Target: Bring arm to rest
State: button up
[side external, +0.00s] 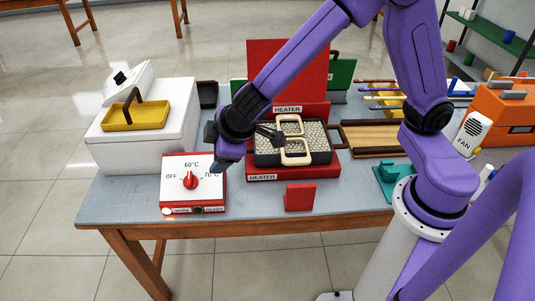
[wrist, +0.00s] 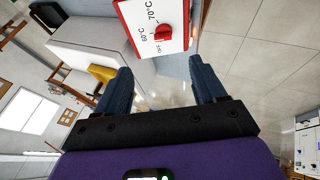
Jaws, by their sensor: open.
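My gripper (side external: 226,165) is open and empty, held in the air above the right part of the dial box. In the wrist view its two fingers (wrist: 163,82) stand well apart with nothing between them. The control box (side external: 174,194) is red with a white face; its red knob (side external: 190,181) sits among OFF, 60°C and 70°C labels, and it also shows in the wrist view (wrist: 165,33). The beige eyeglass frames (side external: 295,158) lie in a dark tray of pale beads (side external: 262,157) on the red heater (side external: 310,172), right of my gripper.
A white box (side external: 110,150) with a yellow tray (side external: 136,117) stands left. A red block (side external: 299,197) sits at the table's front. A wooden tray (side external: 372,143), orange box (side external: 505,108) and fan (side external: 472,135) are to the right. The front left table strip (side external: 125,200) is clear.

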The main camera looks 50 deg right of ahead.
jog(key=s+d+r+g, duration=0.1)
jog(key=s+d+g, duration=0.1)
jog(key=s+d, duration=0.3)
jog(key=s+d+r+n+g, duration=0.1)
jog(key=s+d, duration=0.4)
jog(key=s, duration=0.6)
jog(key=s+d+r+n+g, duration=0.1)
jog(key=s+d+r+g, duration=0.1)
jog(key=s+d, duration=0.3)
jog(key=s+g, duration=0.1)
jog(key=s, duration=0.2)
jog(key=shift+s+d+y, duration=0.2)
jog(key=shift+d+y, duration=0.1)
jog(key=shift+d, duration=0.05)
